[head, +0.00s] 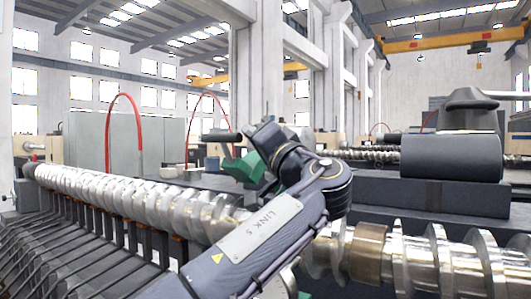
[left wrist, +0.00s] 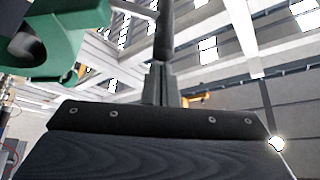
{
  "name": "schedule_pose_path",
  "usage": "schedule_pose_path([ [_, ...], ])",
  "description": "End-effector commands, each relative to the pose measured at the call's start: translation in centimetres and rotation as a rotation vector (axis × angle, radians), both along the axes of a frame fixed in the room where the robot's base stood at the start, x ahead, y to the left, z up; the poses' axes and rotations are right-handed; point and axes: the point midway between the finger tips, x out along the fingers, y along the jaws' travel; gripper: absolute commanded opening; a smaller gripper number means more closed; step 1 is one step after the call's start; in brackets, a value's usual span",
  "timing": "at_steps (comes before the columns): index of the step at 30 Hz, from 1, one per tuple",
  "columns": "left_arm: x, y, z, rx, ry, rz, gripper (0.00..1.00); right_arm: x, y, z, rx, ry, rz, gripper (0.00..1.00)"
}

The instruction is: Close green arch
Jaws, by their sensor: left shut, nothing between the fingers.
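The green arch (head: 243,167) is partly hidden behind my left wrist in the head view. A curved green part (left wrist: 80,45) fills the upper left of the left wrist view, beside my fingers. My left gripper (head: 247,131) is just above the green part in the head view, with its fingers mostly hidden by the wrist. In the left wrist view its fingers (left wrist: 162,82) are together and empty. A dark rod (left wrist: 164,32) lies in line with the fingertips; I cannot tell if they touch. My right gripper is out of view.
A long metal screw (head: 140,195) runs along the left, with black bars below it. A dark machine with a cylinder (head: 450,157) stands at the right. Red hoops (head: 108,130) rise behind.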

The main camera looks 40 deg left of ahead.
Motion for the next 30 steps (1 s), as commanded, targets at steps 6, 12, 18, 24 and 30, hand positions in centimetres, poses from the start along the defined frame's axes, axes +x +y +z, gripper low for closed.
schedule_pose_path([
  [6,-2.4,-0.2,-3.8,0.006,-0.072,0.001,0.0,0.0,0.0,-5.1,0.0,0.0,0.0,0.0],
  [12,-3.6,-0.3,-5.3,0.006,-0.069,0.001,0.0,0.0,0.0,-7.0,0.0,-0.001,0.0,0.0],
  [18,-4.1,-0.4,-6.0,0.007,-0.067,0.002,0.0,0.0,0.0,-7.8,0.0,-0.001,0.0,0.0],
  [24,-4.2,-0.4,-6.0,0.006,-0.067,0.001,0.0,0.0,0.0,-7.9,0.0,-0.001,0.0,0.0],
  [30,-4.2,-0.5,-6.0,0.007,-0.066,0.001,0.0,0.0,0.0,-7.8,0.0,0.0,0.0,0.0],
])
